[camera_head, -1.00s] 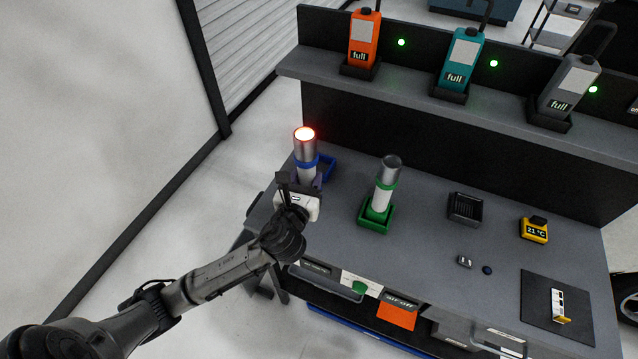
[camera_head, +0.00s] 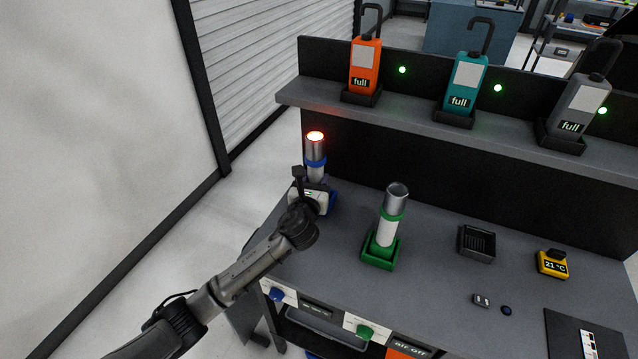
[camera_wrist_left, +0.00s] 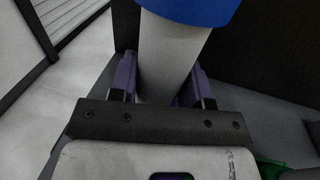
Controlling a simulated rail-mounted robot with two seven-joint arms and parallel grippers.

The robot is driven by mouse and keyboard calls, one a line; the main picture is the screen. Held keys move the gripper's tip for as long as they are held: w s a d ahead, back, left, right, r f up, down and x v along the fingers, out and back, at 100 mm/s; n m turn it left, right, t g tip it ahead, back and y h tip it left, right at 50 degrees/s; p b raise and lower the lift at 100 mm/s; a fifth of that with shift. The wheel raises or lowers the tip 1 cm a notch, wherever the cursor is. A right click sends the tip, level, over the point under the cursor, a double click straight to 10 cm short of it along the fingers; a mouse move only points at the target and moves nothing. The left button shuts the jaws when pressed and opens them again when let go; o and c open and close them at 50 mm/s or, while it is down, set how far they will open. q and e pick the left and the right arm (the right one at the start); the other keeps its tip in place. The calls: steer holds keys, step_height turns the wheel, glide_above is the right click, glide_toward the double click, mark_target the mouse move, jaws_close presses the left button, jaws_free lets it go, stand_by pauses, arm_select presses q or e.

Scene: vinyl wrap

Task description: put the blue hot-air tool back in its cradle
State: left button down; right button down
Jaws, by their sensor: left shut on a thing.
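The blue hot-air tool (camera_head: 315,148) stands upright at the table's far left corner, with a silver barrel, blue collar and glowing red tip. My left gripper (camera_head: 313,184) is shut on its white body below the collar. In the left wrist view, the tool (camera_wrist_left: 168,62) sits between the two fingers (camera_wrist_left: 160,92). The blue cradle (camera_head: 332,203) shows only in part, beside and behind the gripper. The tool's lower end is hidden, so I cannot tell whether it is inside the cradle. My right gripper is not in view.
Farther right are a black tray (camera_head: 477,244) and a yellow thermometer (camera_head: 552,263). A shelf (camera_head: 410,121) with bottles runs behind. The table between has free room.

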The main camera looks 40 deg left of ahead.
mark_target(319, 179)
arm_select(q)
steer(key=w+f, duration=0.1)
steer(key=w+a+f+b, duration=0.2)
steer(key=w, duration=0.1)
steer(key=shift+f, duration=0.15)
stand_by(0.4)
steer(key=shift+f, duration=0.15)
steer(key=c, duration=0.6)
jaws_free()
